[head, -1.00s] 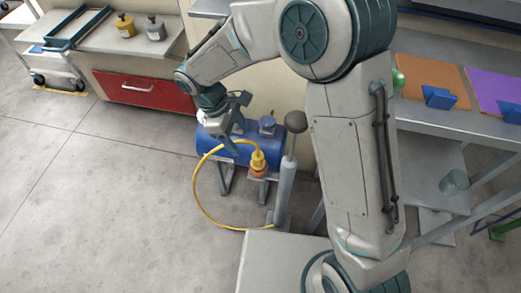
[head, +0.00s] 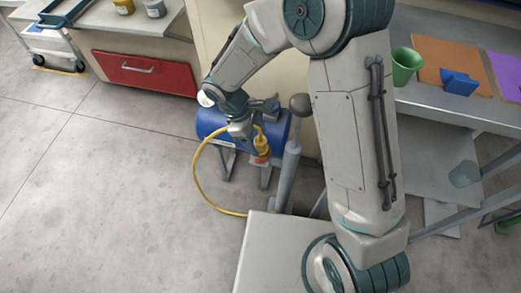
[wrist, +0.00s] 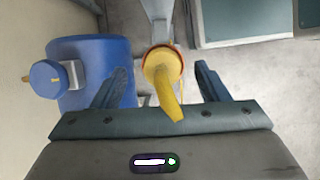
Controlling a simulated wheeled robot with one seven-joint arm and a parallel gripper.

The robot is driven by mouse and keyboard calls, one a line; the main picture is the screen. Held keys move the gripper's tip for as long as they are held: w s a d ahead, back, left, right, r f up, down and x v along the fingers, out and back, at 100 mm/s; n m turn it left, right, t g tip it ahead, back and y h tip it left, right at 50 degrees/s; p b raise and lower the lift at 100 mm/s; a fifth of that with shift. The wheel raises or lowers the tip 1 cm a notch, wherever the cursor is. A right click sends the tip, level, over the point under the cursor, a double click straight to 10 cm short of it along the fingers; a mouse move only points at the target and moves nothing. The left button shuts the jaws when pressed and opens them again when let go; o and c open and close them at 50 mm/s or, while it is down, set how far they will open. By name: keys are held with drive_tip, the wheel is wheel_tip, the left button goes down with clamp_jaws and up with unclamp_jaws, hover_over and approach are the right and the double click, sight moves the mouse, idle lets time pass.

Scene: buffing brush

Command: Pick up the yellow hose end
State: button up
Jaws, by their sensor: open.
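The yellow hose end (head: 261,142) stands at the right front of the blue tank, with an orange part below it. A thin yellow hose (head: 197,180) loops from it down to the left. My gripper (head: 248,130) is right by the hose end in the head view, partly covering it. In the wrist view the hose end (wrist: 163,66) shows as a round yellow piece with an orange rim and a tapering part toward the palm. It lies between my two spread fingers (wrist: 161,82), with a gap on each side. The gripper is open and holds nothing.
The blue tank (head: 209,122) is just behind and left of my gripper. A grey post with a dark round knob (head: 300,104) stands close on the right. A workbench (head: 440,102) with a green cup (head: 405,66) is at right. The floor at left is clear.

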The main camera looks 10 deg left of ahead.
sight(260, 148)
drive_tip(key=x, duration=0.3)
drive_tip(key=shift+s+f+b, duration=0.15)
drive_tip(key=shift+f+b, duration=0.05)
drive_tip(key=shift+b, duration=0.2)
drive_tip(key=c, duration=1.1)
drive_tip(key=shift+r, duration=0.15)
